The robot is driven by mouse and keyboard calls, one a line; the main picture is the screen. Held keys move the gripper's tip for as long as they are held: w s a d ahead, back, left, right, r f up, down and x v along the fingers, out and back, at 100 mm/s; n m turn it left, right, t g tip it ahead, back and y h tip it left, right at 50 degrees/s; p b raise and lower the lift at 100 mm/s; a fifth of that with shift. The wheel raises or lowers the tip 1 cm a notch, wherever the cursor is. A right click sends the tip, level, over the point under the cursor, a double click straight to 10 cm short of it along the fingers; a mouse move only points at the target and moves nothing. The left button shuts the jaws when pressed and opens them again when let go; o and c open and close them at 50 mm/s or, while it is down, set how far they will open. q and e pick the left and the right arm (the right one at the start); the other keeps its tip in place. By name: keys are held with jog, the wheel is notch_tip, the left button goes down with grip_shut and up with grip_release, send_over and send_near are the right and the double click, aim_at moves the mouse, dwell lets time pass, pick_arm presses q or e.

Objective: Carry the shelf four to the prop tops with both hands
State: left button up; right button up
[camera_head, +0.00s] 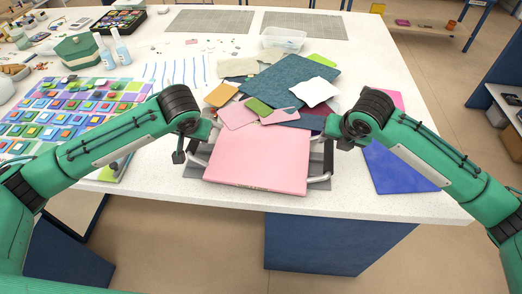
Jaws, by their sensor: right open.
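A flat pink square slab (258,162) lies near the front edge of the white table, on a grey base with a pale curved handle at each side; this may be shelf four, but no label can be read. My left gripper (190,152) is at the slab's left side, close by the left handle (198,161). Its jaws are too small to read. My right gripper (334,146) is open at the slab's right side, close by the right handle (322,179). I cannot tell whether either touches a handle. No kiln or prop tops can be made out.
Behind the slab lies a pile of glass sheets, with a dark teal sheet (290,82) on it. A blue sheet (398,168) lies to the right. Colored tiles (60,112), bottles (121,46) and a clear bin (283,40) stand further off. The table's right side is mostly bare.

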aim_at(331, 143)
pick_arm(q)
jog(key=x, duration=0.4)
jog(key=shift+w+f, duration=0.15)
jog(key=shift+f, duration=0.25)
pick_arm(e)
jog(key=x, duration=0.4)
jog(key=shift+w+f, duration=0.15)
jog(key=shift+f, duration=0.25)
pick_arm(q)
grip_shut()
pick_arm(e)
grip_shut()
pick_arm(q)
jog(key=shift+r, duration=0.1)
pick_arm(e)
jog(key=shift+r, duration=0.1)
